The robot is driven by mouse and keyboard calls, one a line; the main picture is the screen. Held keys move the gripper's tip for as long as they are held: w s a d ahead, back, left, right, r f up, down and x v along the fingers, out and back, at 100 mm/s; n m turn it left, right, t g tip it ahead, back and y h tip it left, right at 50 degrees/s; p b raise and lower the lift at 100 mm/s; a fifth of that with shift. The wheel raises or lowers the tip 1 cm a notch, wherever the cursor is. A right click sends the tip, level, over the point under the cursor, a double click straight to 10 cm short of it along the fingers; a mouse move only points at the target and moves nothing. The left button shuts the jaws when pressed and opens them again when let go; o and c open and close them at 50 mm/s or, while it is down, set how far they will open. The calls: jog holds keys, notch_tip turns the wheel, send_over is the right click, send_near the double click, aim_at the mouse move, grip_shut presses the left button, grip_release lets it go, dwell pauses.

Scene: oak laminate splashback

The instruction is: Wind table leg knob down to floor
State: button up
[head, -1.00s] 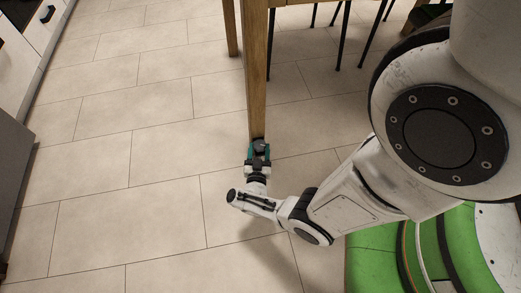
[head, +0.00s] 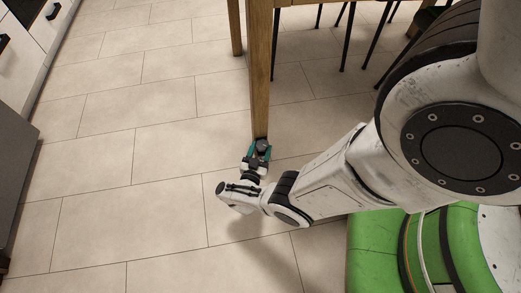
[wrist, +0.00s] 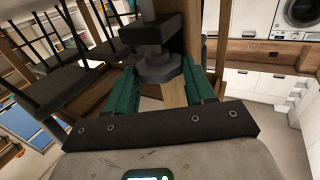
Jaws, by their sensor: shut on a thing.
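The wooden table leg (head: 259,75) stands upright in the head view, with a dark grey knob (head: 263,146) at its lower end. In the wrist view the knob (wrist: 160,70) is a grey, faceted, stepped piece under a black block. My gripper (head: 258,153) has green fingers and is shut on the knob from the near side. The fingers flank the knob in the wrist view (wrist: 162,80). The foot of the knob and its gap to the floor cannot be made out.
Pale floor tiles (head: 125,210) lie clear left of the leg. Another table leg (head: 235,28) and thin black chair legs (head: 345,40) stand behind. White cabinets (head: 30,45) line the left edge. Dark chairs (wrist: 65,75) and a washing machine (wrist: 303,10) show in the wrist view.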

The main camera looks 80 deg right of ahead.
jog(key=o, duration=1)
jog(key=shift+o, duration=0.2)
jog(key=shift+a, duration=0.1)
jog(key=w+a, duration=0.1)
jog(key=a, duration=0.9)
jog(key=shift+a, duration=0.25)
